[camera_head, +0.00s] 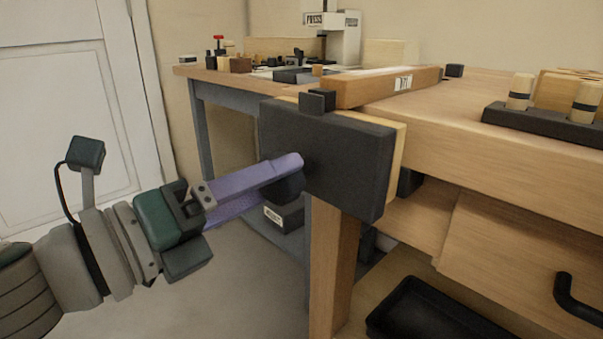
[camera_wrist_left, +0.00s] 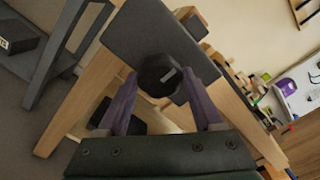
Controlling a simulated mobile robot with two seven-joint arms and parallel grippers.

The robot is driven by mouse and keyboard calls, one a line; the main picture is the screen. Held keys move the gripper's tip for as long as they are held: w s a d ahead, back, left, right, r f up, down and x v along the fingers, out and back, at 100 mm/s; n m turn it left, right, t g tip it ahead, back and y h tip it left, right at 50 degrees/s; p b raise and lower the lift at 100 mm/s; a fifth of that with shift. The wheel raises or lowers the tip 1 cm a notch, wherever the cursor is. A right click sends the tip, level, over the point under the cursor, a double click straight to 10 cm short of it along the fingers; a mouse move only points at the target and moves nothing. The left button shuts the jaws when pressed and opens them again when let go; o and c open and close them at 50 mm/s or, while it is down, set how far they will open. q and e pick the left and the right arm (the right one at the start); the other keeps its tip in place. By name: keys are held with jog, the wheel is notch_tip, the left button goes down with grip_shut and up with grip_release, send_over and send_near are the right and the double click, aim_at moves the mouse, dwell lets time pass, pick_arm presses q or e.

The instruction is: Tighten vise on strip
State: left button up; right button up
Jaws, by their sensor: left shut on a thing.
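The bench vise has a dark front jaw plate (camera_head: 345,155) with a pale wooden lining (camera_head: 397,150) behind it, at the bench's end. A small dark block (camera_head: 318,101) stands at the plate's top edge. My left gripper (camera_head: 290,180) has purple fingers and is shut on the vise's dark knob. In the left wrist view the faceted knob (camera_wrist_left: 161,74) sits between both fingers. Whether the jaws touch the strip cannot be told. My right gripper is not in view.
A dark rack (camera_head: 545,123) with wooden pegs stands on the bench top (camera_head: 500,95) at right. A black tray (camera_head: 430,310) lies below. A second table with a press (camera_head: 335,40) and small items stands behind. The floor at left is clear.

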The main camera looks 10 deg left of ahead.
pick_arm(q)
jog(key=c, duration=0.5)
jog(key=shift+m+b, duration=0.55)
jog(key=shift+m, duration=1.45)
jog(key=shift+c, duration=0.2)
jog(key=shift+d+m+b, duration=0.1)
jog(key=shift+m+b, duration=0.45)
jog(key=shift+m, duration=1.45)
jog(key=shift+w, duration=0.1)
jog(key=shift+f+m+b, duration=0.1)
jog(key=shift+m+b, duration=0.25)
jog(key=shift+m, duration=1.65)
